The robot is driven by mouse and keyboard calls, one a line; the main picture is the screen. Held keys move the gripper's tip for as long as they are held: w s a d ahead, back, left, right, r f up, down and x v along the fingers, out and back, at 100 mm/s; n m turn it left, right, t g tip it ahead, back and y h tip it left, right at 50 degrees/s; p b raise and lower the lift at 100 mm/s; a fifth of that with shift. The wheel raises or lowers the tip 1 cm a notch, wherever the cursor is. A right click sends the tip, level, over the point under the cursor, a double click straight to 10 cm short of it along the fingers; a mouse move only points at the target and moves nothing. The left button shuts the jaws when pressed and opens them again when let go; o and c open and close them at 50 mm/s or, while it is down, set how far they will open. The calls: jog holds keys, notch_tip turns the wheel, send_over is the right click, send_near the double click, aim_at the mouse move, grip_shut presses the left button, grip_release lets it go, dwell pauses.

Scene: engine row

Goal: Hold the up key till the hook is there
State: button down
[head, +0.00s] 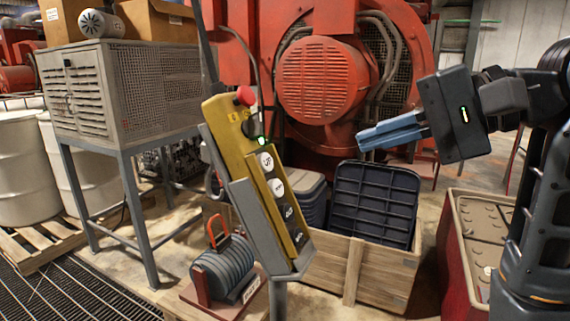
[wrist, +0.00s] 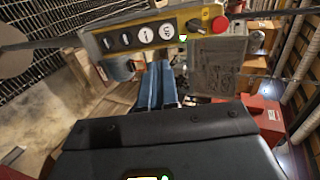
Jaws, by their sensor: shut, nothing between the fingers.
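A yellow pendant (head: 258,180) in a grey holder stands tilted in the middle of the head view. It has a red button (head: 245,96) at its top, a lit green lamp and a column of round keys. The up key (head: 266,161), white, is topmost; another white key and black keys sit below it. My gripper (head: 361,141), with blue fingers, is shut and empty to the right of the pendant, apart from it. In the wrist view the fingers (wrist: 158,66) point towards the pendant (wrist: 187,26), with the up key (wrist: 168,32) just beyond their tips. I cannot make out a hook.
A grey weight stack with an orange handle (head: 222,262) sits left of the pendant. A wooden crate (head: 375,273) with a dark tray (head: 372,203) is behind and right. A red engine (head: 320,80) stands at the back, a grey cabinet (head: 120,90) on the left.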

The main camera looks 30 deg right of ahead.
aim_at(271, 169)
jog(key=x, duration=1.4)
